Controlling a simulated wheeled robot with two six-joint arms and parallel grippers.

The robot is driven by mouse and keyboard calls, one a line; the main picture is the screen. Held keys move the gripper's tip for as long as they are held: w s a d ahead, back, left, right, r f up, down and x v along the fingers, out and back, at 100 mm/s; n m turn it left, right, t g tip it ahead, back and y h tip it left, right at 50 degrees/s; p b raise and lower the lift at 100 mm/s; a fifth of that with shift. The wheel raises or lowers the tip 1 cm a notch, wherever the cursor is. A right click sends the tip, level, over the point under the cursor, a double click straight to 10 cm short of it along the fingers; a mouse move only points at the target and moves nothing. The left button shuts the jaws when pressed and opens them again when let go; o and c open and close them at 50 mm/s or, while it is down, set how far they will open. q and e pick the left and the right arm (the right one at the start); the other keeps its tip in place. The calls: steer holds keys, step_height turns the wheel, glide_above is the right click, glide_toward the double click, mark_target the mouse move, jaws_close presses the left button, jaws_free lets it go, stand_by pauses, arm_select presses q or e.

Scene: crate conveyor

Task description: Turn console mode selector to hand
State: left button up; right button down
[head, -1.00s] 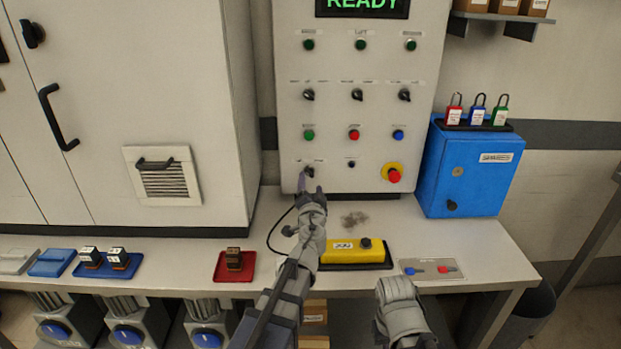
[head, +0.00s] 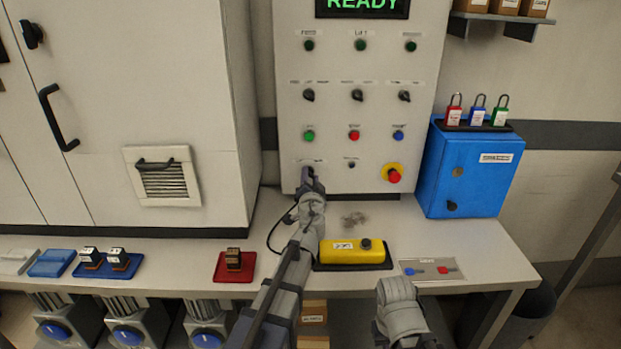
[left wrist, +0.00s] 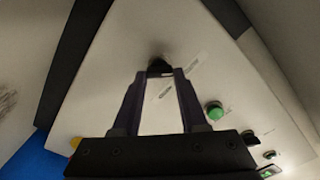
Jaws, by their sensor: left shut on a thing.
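The console (head: 335,115) is a pale upright panel with a lit READY display, buttons and black selector knobs. My left gripper (head: 309,174) is at the lower-left knob of the panel and mostly hides it in the head view. In the left wrist view the two dark fingers (left wrist: 159,76) are shut on this black selector knob (left wrist: 157,64). A white label strip lies beside the knob, but its print is too small to read, so I cannot tell the setting. My right arm shows at the bottom of the head view; its gripper is out of frame.
Three more selectors (head: 357,95) sit in a row above, and a red emergency button (head: 394,175) is at lower right. A yellow box (head: 345,251) lies on the bench in front, a blue cabinet (head: 470,170) stands right, and a red tray (head: 234,267) is left.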

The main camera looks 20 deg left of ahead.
arm_select(q)
jaws_close()
steer(key=shift+m, duration=0.3)
steer(key=m, duration=0.6)
steer(key=shift+d+f+m, duration=0.1)
steer(key=shift+f+m, duration=0.05)
steer(key=shift+m, duration=0.15)
steer(key=m, duration=0.5)
steer(key=shift+f, duration=0.1)
steer(key=m, duration=0.5)
steer(key=shift+f+b, duration=0.1)
steer(key=shift+b, duration=0.25)
steer(key=shift+m, duration=0.4)
steer(key=shift+s, duration=0.1)
steer(key=o, duration=0.7)
jaws_free()
